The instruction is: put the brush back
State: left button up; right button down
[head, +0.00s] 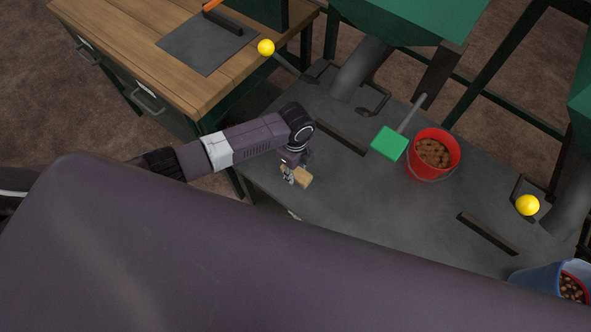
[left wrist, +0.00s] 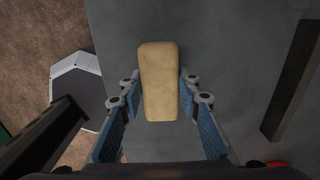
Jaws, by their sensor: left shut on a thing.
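The brush shows as a plain tan block (head: 303,178), with no bristles visible. It also shows in the left wrist view (left wrist: 158,80), upright in the picture between the two fingers. My left gripper (head: 294,174) is shut on it, above the left part of the grey metal table (head: 345,205). In the left wrist view the blue-padded fingers (left wrist: 159,105) stand on either side of the block's lower part. I cannot tell whether the block touches the tabletop. My right gripper is not in view.
A red bucket (head: 433,133) of brown pieces stands on the grey table beside a green scoop (head: 389,143). A blue bucket (head: 536,278) is at lower right. A wooden table (head: 150,55) with a dark mat (head: 200,46) stands at upper left. Yellow knobs (head: 266,47) and dark bars (head: 341,137) stick up.

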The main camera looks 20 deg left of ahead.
aim_at(296, 171)
pick_arm(q)
jog(key=shift+f, duration=0.2)
jog(key=o, duration=1.1)
notch_tip(296, 171, up, 12)
jog(key=shift+r, duration=0.25)
